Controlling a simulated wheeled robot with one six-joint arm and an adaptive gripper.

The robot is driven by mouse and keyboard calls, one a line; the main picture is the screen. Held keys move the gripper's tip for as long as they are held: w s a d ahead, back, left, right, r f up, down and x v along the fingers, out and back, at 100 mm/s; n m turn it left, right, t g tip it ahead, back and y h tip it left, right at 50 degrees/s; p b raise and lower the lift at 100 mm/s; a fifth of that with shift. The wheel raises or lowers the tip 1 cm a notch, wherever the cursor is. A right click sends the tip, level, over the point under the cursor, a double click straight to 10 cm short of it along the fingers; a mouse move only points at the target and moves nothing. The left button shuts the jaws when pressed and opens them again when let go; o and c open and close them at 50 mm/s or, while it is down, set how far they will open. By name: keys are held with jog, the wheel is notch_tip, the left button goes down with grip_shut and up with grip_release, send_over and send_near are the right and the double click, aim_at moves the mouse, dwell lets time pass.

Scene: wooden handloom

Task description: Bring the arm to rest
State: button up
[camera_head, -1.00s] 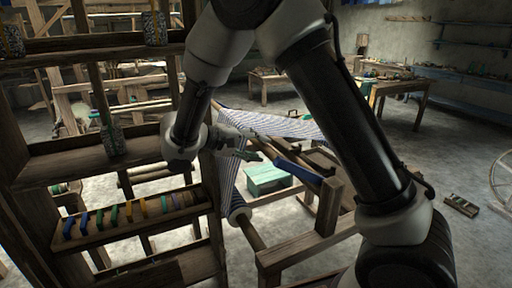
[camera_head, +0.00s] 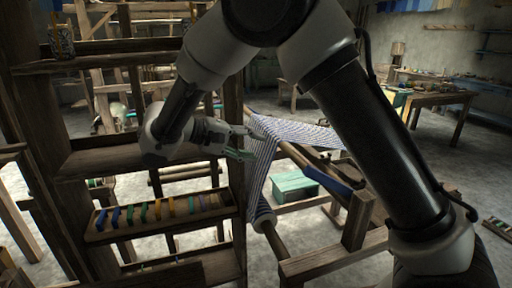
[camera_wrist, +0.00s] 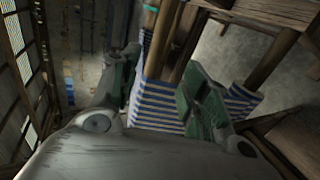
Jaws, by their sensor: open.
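My gripper (camera_head: 250,143) is open and empty in the head view. It is raised in front of the loom, beside the right upright of the wooden shelf rack, with its fingers pointing right toward the striped cloth. The blue-and-white striped cloth (camera_head: 262,165) hangs from the wooden handloom (camera_head: 355,222) just beyond the fingertips. In the wrist view my two green-padded fingers (camera_wrist: 160,100) stand apart, and the striped cloth (camera_wrist: 158,110) shows between and behind them. I cannot tell whether the fingers touch the cloth. My arm is bent across the middle of the head view.
The shelf rack (camera_head: 120,162) stands close at the left, with a tray of coloured pieces (camera_head: 165,214) and a jar (camera_head: 61,38). A teal box (camera_head: 295,186) sits under the loom. A work table (camera_head: 437,97) stands at the back right.

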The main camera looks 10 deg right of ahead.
jog(key=shift+d, duration=0.1)
jog(key=s+d+r+m+g+y, duration=0.1)
jog(key=s+d+r+g+y, duration=0.15)
jog(key=d, duration=0.65)
jog(key=s+d+r+g+y, duration=0.1)
jog(key=s+d+r+y, duration=0.2)
jog(key=d, duration=0.5)
jog(key=s+d+t+y, duration=0.2)
jog(key=s+d+y, duration=0.2)
jog(key=s, duration=0.4)
jog(key=s+d+m+t+y, duration=0.1)
jog(key=s+d+t+y, duration=0.2)
jog(key=s+d, duration=0.4)
jog(key=s, duration=0.2)
jog(key=shift+s+y, duration=0.3)
jog(key=shift+y, duration=0.05)
jog(key=shift+d, duration=0.1)
jog(key=shift+c, duration=0.3)
